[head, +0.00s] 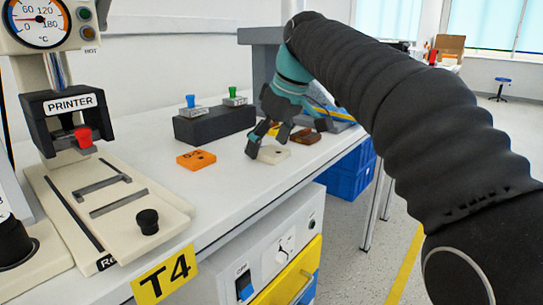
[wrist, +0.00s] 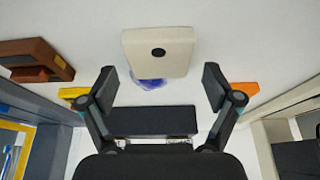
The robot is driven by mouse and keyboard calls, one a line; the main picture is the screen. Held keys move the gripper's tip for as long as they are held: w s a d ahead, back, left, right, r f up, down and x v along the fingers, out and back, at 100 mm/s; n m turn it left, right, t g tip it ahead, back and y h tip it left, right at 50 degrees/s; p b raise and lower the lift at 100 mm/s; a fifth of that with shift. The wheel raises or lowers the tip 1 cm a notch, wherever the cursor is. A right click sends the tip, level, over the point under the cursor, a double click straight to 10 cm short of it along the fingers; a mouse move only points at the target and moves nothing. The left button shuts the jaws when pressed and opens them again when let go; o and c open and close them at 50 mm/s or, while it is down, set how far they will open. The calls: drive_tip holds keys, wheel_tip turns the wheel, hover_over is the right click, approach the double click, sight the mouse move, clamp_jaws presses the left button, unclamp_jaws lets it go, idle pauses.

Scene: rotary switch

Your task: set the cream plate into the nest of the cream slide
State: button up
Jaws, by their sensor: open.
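The cream plate (head: 273,154) lies flat on the white bench. In the wrist view the cream plate (wrist: 160,62) is a pale block with a dark round spot, just beyond my fingertips. My gripper (head: 267,140) is open above and beside the plate in the head view. In the wrist view my gripper (wrist: 161,87) has its two fingers wide apart, with nothing held between them. The cream slide (head: 165,217) is at the left front of the bench, below the printer head. It has a black knob (head: 148,221) and dark bracket-shaped strips, with a bare cream area between them.
An orange plate (head: 196,159) lies left of the cream plate, and a brown plate (head: 305,137) lies right of it. A black block (head: 214,125) with blue-topped and green-topped pieces stands behind. The printer head (head: 70,110) overhangs the slide's back. Clear bench lies between slide and plates.

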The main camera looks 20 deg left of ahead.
drive_tip(key=shift+f, duration=0.25)
idle(0.4)
drive_tip(key=c, duration=1.2)
drive_tip(key=shift+c, duration=0.2)
drive_tip(key=shift+r, duration=0.15)
